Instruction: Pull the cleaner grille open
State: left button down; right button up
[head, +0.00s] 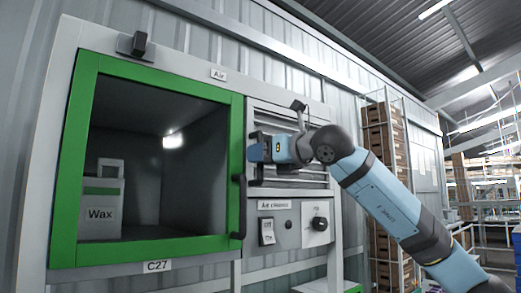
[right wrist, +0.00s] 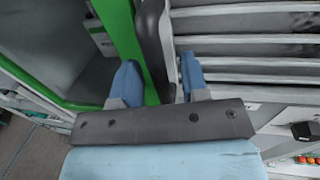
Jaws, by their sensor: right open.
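The air cleaner grille (head: 285,118) is a pale panel of horizontal slats, right of the green-framed cabinet. Its slats also show at the right of the right wrist view (right wrist: 245,51). It looks shut. My right gripper (head: 258,151) is in front of the grille's left edge and hides part of it. In the right wrist view the gripper's blue fingers (right wrist: 157,80) are apart, with a dark upright handle (right wrist: 151,40) between them. Whether they touch it I cannot tell. My left gripper is not in view.
The green frame (head: 87,160) with a black handle (head: 241,205) stands close left of the grille. A Wax container (head: 101,214) stands inside. A panel with a switch (head: 267,231) and a knob (head: 320,223) is below the grille. Shelves of brown crates (head: 383,140) are at right.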

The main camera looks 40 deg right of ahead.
jog(key=shift+w+a, duration=0.1)
jog(key=shift+w, duration=0.2)
grip_shut()
jog(key=shift+s, duration=0.15)
